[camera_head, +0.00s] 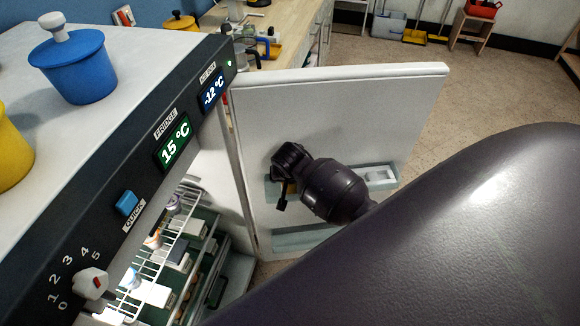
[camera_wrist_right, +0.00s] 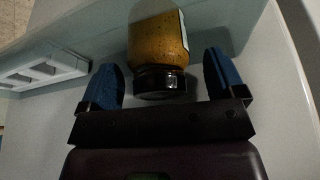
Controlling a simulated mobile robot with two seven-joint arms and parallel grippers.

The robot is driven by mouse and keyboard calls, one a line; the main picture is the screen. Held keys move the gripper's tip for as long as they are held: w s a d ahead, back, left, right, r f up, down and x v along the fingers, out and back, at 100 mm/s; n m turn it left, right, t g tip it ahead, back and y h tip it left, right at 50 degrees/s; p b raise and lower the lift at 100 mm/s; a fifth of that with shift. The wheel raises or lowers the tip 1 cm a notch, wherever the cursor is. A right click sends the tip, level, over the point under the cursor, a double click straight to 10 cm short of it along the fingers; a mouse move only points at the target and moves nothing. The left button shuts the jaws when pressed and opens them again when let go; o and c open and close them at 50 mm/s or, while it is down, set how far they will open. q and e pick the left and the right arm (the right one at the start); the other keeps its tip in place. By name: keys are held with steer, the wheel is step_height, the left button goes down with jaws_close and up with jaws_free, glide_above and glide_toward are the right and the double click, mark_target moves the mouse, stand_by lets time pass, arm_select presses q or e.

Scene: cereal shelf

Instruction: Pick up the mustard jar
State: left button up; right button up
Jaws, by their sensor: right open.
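The mustard jar (camera_wrist_right: 158,38) has yellow-brown contents, a black lid (camera_wrist_right: 160,82) and a pale label on its right side. In the right wrist view it lies between and beyond the blue-padded fingers of my right gripper (camera_wrist_right: 160,65). The fingers are open, with a visible gap on each side of the lid. In the head view my right gripper (camera_head: 285,185) is at the inner side of the open fridge door (camera_head: 340,110), by the door shelf. My left gripper is not in view.
A white egg-tray-like holder (camera_wrist_right: 45,68) sits on the door shelf left of the jar in the wrist view. The fridge interior has a wire rack (camera_head: 165,245) with several items. A blue canister (camera_head: 72,70) stands on top of the fridge.

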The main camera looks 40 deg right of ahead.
steer(key=shift+w+f, duration=0.1)
steer(key=shift+f, duration=0.1)
steer(key=shift+c, duration=0.3)
steer(key=c, duration=1.1)
steer(key=shift+r, duration=0.1)
